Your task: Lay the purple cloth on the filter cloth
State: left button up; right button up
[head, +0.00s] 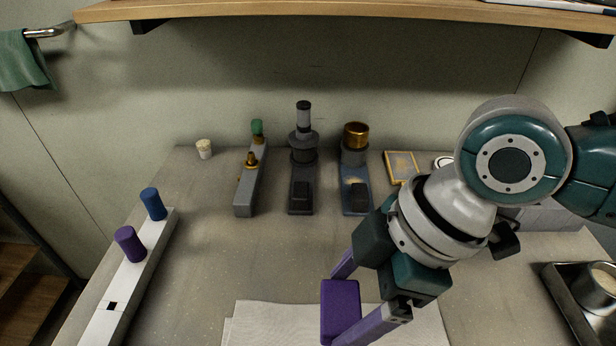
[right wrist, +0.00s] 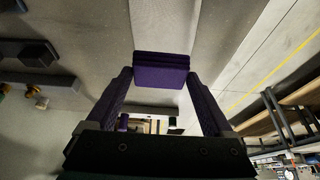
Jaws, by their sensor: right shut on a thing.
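The purple cloth (head: 341,310) is a folded, block-like purple piece held between the fingers of my right gripper (head: 358,300). It also shows in the right wrist view (right wrist: 161,70) between the two fingertips. My right gripper is shut on it, above the front middle of the table. The filter cloth looks to be the pale flat sheet (head: 270,322) at the table's front edge. The purple cloth and gripper cover part of that sheet. Whether the purple cloth touches the sheet cannot be told. My left gripper is not in view.
A white rail (head: 130,275) with a purple peg (head: 130,244) and a blue peg (head: 153,204) stands at left. Several grey and blue devices (head: 302,165) line the back. A metal tray (head: 573,308) lies at right. A wooden shelf (head: 340,10) overhangs the back.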

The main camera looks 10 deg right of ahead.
aim_at(345, 323)
jog(key=shift+r+p, duration=0.15)
jog(key=shift+p, duration=0.25)
notch_tip(345, 323, down, 6)
jog(key=b, duration=0.5)
dwell(0.3)
dwell(0.3)
jog(key=o, duration=1.1)
